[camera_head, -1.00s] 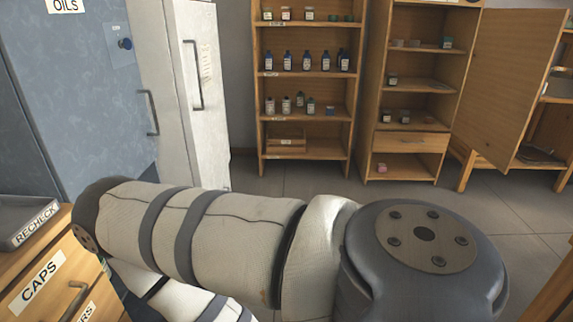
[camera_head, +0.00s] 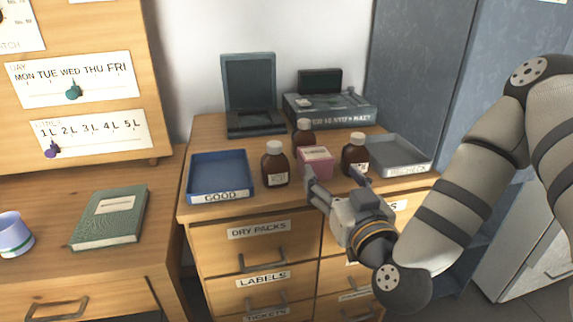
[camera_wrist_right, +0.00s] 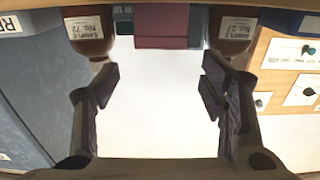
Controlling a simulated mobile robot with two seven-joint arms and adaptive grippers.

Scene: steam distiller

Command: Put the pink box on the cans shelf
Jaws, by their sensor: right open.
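The pink box (camera_head: 315,161) stands on the top of the drawer cabinet, between brown bottles. My right gripper (camera_head: 337,180) is open and empty, in front of the box near the cabinet's front edge, with its fingers pointing toward the box. In the right wrist view, which looks upside down, the pink box (camera_wrist_right: 170,28) shows at the top middle, beyond the open fingers (camera_wrist_right: 157,90) and apart from them. The cans shelf is not in view now. My left gripper is not in view.
Brown bottles (camera_head: 275,163) and (camera_head: 355,153) stand close on both sides, with another bottle (camera_head: 304,134) behind. A blue GOOD tray (camera_head: 221,195) is at the left and a grey tray (camera_head: 398,171) at the right. An open dark case (camera_head: 250,95) stands at the back.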

